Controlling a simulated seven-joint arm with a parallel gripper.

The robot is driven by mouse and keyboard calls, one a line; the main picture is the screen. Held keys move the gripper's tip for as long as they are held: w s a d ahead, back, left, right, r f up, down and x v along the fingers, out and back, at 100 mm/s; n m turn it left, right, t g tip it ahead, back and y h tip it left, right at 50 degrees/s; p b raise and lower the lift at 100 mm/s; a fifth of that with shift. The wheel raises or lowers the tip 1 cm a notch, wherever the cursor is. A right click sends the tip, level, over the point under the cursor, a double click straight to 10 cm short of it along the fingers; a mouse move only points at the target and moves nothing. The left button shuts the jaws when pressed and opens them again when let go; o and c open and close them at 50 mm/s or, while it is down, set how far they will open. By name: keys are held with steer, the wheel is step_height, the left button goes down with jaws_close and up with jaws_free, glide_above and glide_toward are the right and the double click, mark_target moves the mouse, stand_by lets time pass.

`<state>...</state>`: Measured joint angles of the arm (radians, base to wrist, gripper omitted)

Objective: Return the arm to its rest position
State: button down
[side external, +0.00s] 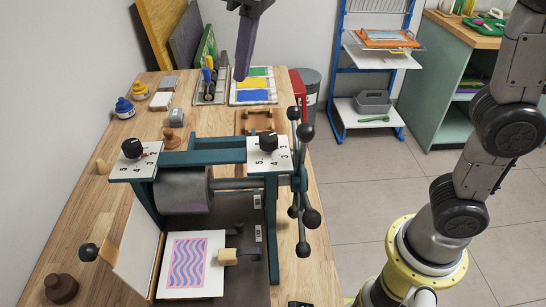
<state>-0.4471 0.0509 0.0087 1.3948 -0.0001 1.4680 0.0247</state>
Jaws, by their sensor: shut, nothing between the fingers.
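My gripper (241,76) hangs from the top edge of the side external view, pointing down, with its dark fingers shut and nothing held.
A teal press (205,157) with a grey roller and a spoked handwheel (300,187) fills the near table. A wavy print (187,262) lies at its front. A blue rack (372,69) stands behind clear floor.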

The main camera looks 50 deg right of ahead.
steer(key=s+d+f+m+t, duration=0.2)
steer(key=s+d+m, duration=0.1)
steer(key=s+d, duration=0.85)
steer(key=s+d+f+m, duration=0.1)
steer(key=s+d+f, duration=0.1)
steer(key=f, duration=0.4)
steer(key=s+d+f+t+h, duration=0.1)
steer(key=s+d+f, duration=0.2)
steer(key=f, duration=0.3)
steer(key=shift+s+f+m, duration=0.15)
steer(key=shift+s+m, duration=0.25)
steer(key=shift+s, duration=0.4)
